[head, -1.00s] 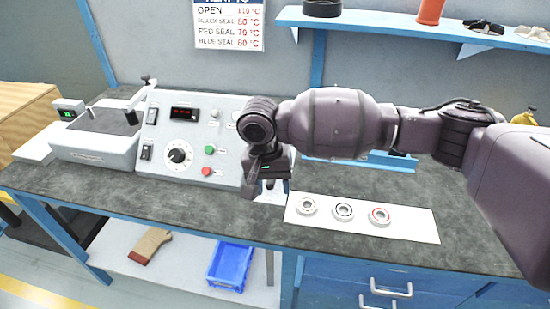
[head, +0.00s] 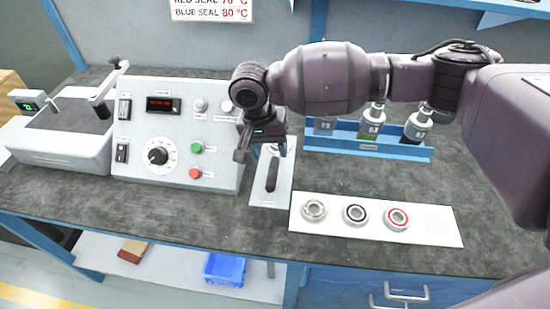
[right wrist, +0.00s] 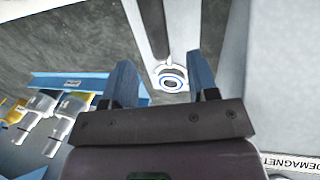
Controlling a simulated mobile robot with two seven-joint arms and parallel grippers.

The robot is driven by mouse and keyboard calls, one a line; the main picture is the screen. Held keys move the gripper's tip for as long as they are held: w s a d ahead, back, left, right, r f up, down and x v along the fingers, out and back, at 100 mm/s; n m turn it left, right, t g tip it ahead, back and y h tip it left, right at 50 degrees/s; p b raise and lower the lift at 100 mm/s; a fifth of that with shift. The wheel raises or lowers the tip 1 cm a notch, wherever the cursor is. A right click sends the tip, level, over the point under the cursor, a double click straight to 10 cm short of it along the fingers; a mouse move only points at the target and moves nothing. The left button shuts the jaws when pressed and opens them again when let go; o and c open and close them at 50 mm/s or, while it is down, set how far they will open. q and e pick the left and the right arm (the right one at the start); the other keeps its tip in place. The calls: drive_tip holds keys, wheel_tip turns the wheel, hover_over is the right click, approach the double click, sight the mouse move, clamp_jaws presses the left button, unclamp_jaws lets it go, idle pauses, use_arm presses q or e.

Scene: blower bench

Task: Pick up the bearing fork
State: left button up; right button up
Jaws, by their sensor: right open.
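The bearing fork, as far as I can tell, is the dark-handled tool (head: 271,176) lying on a pale plate (head: 284,192) right of the control box. Its dark handle (right wrist: 155,25) also shows at the top of the right wrist view. A ring with a blue seal (right wrist: 172,90) lies at the handle's near end there; the fork's prongs are not clear. My right gripper (head: 256,150) hangs over the plate's far end. In the right wrist view its jaws (right wrist: 162,82) are apart and empty, with the blue-sealed ring showing between them. My left gripper is not in view.
The control box (head: 180,135) stands close left of the plate. A blue rack with bottles (head: 365,148) is behind to the right. A white strip (head: 440,225) with three bearings lies at the front right.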

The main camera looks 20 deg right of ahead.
sight(273, 161)
drive_tip(key=shift+s+d+f, duration=0.1)
drive_tip(key=shift+f, duration=0.4)
drive_tip(key=f, duration=0.1)
drive_tip(key=f+b, duration=0.1)
drive_tip(key=f, duration=0.2)
drive_tip(key=shift+s+d+f+b, duration=0.15)
drive_tip(key=shift+s+d+b, duration=0.05)
drive_tip(key=shift+d+b, duration=0.2)
drive_tip(key=shift+f, duration=0.2)
drive_tip(key=shift+r, duration=0.1)
drive_tip(key=shift+c, duration=0.5)
clamp_jaws()
